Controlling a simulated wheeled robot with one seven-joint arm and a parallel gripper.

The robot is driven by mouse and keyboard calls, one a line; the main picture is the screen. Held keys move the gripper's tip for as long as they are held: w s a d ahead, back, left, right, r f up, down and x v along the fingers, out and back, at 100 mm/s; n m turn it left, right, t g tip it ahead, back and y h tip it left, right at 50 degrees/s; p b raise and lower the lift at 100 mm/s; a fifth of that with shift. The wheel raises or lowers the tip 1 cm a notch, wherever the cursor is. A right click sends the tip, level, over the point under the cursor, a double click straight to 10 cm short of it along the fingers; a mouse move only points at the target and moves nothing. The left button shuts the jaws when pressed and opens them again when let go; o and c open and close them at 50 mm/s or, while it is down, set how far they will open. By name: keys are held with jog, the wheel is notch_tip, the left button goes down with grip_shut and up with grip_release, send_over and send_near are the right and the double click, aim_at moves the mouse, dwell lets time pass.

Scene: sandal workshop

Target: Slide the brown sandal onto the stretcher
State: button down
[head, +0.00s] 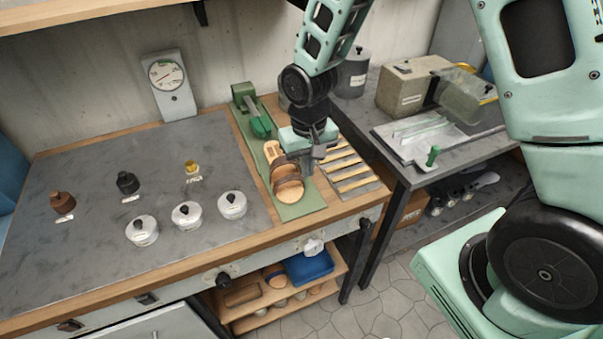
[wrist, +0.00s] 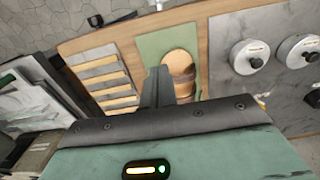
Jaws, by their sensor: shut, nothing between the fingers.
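The stretcher is a green base plate (head: 297,211) on the bench, with a green lever block (head: 258,122) at its far end. A pale wooden form (head: 271,152) lies along it. The brown sandal (head: 288,187) with its wide straps is at the near end of the form; how far the form reaches inside it I cannot tell. In the wrist view the sandal (wrist: 181,64) shows partly, just right of my fingers. My gripper (head: 306,166) is shut and empty, pointing down just above and right of the sandal; it also shows in the wrist view (wrist: 158,77).
A slatted wooden rack (head: 351,175) lies right of the plate. Several white lidded pots (head: 187,214) and small knobbed items stand on the grey mat (head: 90,261) to the left. A dial gauge (head: 167,76) stands at the wall. A second table (head: 455,158) is at right.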

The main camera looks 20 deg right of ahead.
jog(key=p, duration=0.2)
send_over(301, 193)
jog(key=s, duration=0.4)
notch_tip(301, 193, down, 8)
jog(key=shift+f, duration=0.1)
jog(key=shift+w+f+p, duration=0.2)
jog(key=shift+f+p, duration=0.1)
jog(key=shift+p, duration=0.2)
jog(key=shift+w+r+p, duration=0.1)
jog(key=shift+w+p, duration=0.6)
jog(key=shift+w, duration=1.1)
